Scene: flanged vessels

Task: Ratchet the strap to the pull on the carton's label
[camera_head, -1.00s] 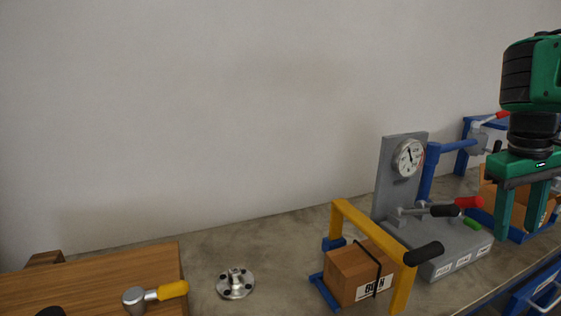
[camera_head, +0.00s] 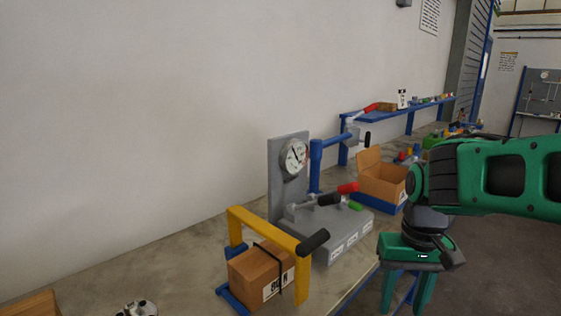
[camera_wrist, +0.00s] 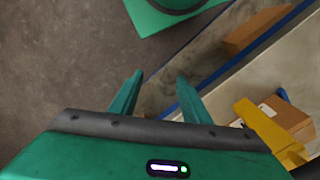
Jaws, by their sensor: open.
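The carton (camera_head: 256,276) sits in a blue cradle under a yellow frame (camera_head: 268,230), at the lower middle of the head view. A dark strap (camera_head: 279,266) runs over it, and a white label (camera_head: 278,284) with dark print is on its front; the full print is too small to read. A black-gripped handle (camera_head: 313,242) sticks out from the yellow frame. My gripper (camera_head: 405,300) points down, open and empty, to the right of the carton, off the bench's front edge. In the wrist view its fingers (camera_wrist: 160,95) are apart, with the carton (camera_wrist: 286,112) and yellow frame at the right.
A grey stand (camera_head: 289,180) with a dial gauge (camera_head: 293,157) and red, black and green levers is behind the carton. An open cardboard box (camera_head: 381,182) is farther right. A flanged metal piece (camera_head: 137,309) lies at lower left. The floor right of the bench is clear.

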